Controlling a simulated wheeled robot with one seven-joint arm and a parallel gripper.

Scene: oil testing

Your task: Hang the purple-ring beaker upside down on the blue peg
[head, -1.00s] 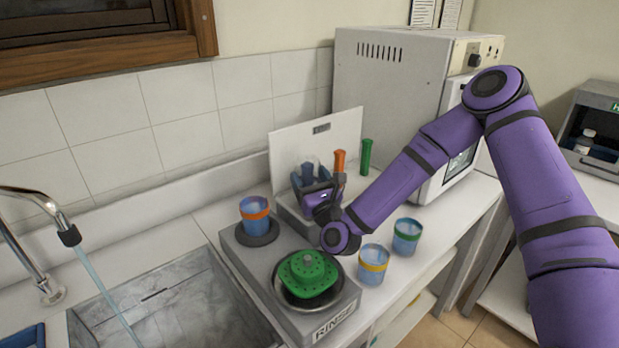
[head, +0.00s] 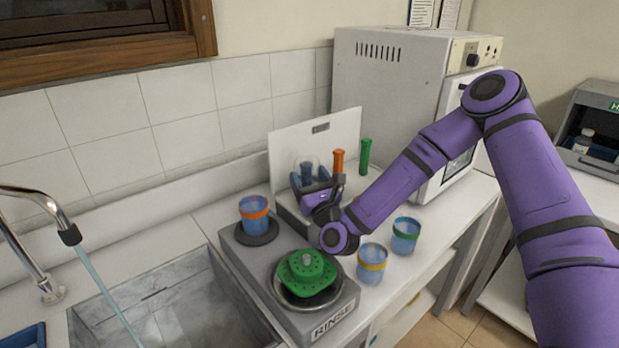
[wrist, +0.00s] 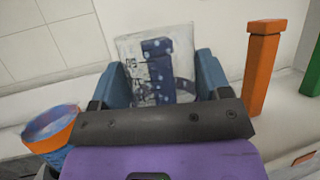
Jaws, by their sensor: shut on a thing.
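My gripper (wrist: 160,85) is shut on a clear beaker (wrist: 127,52), with one blue finger on each side of it. The blue peg (head: 307,169) shows through the beaker's clear wall in the head view. It also shows through the glass in the wrist view (wrist: 157,60). The beaker appears to be upside down over the peg, at the left of the peg rack. I cannot tell whether it rests on the peg.
An orange peg (head: 338,161) and a green peg (head: 364,155) stand right of the gripper. An orange-ring beaker (head: 254,213) stands at left on the rinse unit (head: 325,322). Yellow-ring (head: 371,262) and green-ring (head: 405,234) beakers stand close to my wrist. A white panel (head: 290,148) rises behind the pegs.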

